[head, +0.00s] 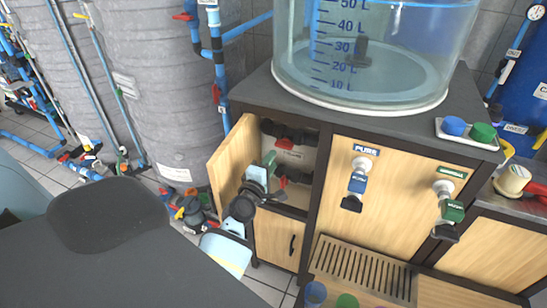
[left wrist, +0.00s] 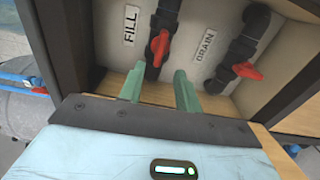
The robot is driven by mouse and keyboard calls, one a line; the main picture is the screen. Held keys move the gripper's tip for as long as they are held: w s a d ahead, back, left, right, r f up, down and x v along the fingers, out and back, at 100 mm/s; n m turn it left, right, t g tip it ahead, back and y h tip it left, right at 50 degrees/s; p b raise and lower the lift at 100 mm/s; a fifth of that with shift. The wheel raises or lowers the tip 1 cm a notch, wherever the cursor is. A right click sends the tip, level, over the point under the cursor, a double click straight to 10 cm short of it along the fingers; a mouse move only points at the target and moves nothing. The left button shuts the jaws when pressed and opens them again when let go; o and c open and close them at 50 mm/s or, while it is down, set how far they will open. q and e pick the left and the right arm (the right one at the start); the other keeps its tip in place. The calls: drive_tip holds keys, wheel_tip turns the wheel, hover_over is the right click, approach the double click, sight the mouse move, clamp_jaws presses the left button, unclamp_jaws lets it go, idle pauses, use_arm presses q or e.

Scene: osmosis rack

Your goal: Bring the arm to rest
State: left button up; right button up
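My left gripper (head: 267,160) reaches into the open cabinet from the front, with its pale blue body and green fingers showing in the head view. In the left wrist view its two green fingers (left wrist: 160,90) stand apart with nothing held between them. Beyond them, the red handle of the FILL valve (left wrist: 159,47) shows in line with the gap, and I cannot tell if it touches a finger. The red handle of the DRAIN valve (left wrist: 247,71) is to the right, clear of the fingers. My right gripper does not show.
The wooden cabinet door (head: 233,163) stands open left of my gripper, close to my arm. A clear tank (head: 375,60) stands on the dark top (head: 250,92). Blue (head: 357,184) and green (head: 450,211) taps stick out at the right. A blue cup (head: 316,293) stands below.

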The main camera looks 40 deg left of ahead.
use_arm(q)
drive_tip(key=shift+s, duration=0.1)
idle(0.5)
